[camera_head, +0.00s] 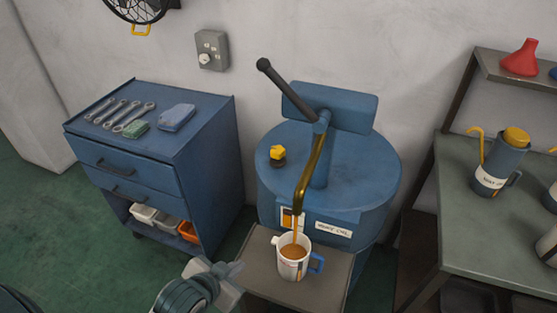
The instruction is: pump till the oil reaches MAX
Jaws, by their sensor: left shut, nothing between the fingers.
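A blue oil drum (275,185) stands against the wall with a hand pump on top. The pump lever (290,90) has a dark grip and slants up to the left. A brass spout (312,170) bends down at the drum's front, and a thin amber stream shows below its tip. A white jug (286,268) with a blue handle stands upright under it, with brown oil inside; I cannot read a MAX mark. My left gripper (236,272) is shut and empty, left of the jug and apart from it. My right gripper is out of view.
The jug stands on a grey-brown stand (330,265). A blue tool cabinet (210,165) with wrenches on top is at the left. A green-grey table (450,220) with oil cans (497,170) is at the right. Green floor is free at the lower left.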

